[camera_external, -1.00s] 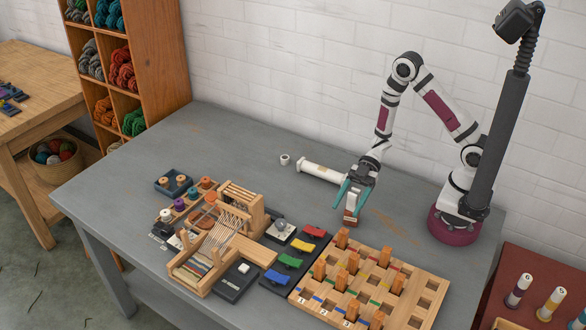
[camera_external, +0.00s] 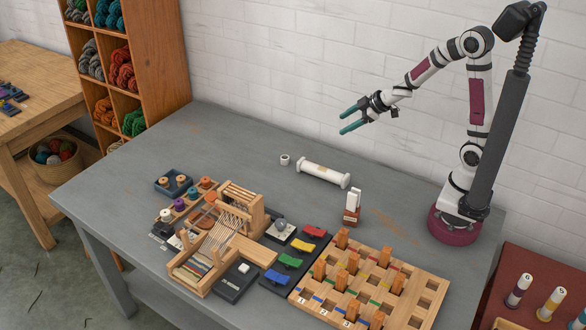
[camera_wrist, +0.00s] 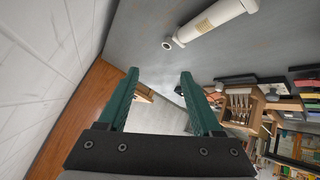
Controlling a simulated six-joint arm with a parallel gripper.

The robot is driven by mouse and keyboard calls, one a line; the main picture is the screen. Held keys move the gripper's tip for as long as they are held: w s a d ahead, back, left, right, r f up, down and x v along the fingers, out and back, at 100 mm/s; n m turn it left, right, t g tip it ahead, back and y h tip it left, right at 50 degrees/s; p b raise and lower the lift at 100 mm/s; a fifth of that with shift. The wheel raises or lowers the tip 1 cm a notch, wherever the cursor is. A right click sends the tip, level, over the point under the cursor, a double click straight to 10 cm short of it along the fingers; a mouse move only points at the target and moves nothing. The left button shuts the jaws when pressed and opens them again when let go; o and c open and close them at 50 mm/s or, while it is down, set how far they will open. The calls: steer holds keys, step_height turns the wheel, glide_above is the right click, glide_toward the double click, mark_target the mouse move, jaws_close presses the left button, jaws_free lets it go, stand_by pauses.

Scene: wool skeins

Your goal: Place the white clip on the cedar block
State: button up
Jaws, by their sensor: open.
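The white clip (camera_external: 353,199) stands upright on top of the small reddish-brown cedar block (camera_external: 351,217), touching it, on the grey table behind the pegged wooden board. My gripper (camera_external: 345,121) is open and empty, raised high above the back of the table, well clear of the clip and block. In the wrist view my gripper (camera_wrist: 160,75) has its two green fingers apart with nothing between them. The clip and block do not show in the wrist view.
A white roller (camera_external: 323,175) and a small white ring (camera_external: 285,160) lie at the back of the table. A wooden loom (camera_external: 222,240), a dark tray with coloured clips (camera_external: 292,262) and a pegged board (camera_external: 415,300) fill the front. The table's back left is clear.

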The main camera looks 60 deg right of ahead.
steer(key=s+d+r+m+g+h, duration=0.1)
steer(key=s+d+m+g+h, duration=0.1)
steer(key=s+m, duration=0.3)
steer(key=s+d+r+m+g+h, duration=0.2)
steer(key=s+m, duration=0.1)
steer(key=s, duration=0.5)
steer(key=s+a+m+g+y, duration=0.4)
steer(key=s+a, duration=0.8)
steer(key=s, duration=0.4)
steer(key=shift+s+m+g+y, duration=0.2)
steer(key=shift+m+g+y, duration=0.15)
steer(key=shift+g, duration=0.35)
steer(key=shift+a+r, duration=0.1)
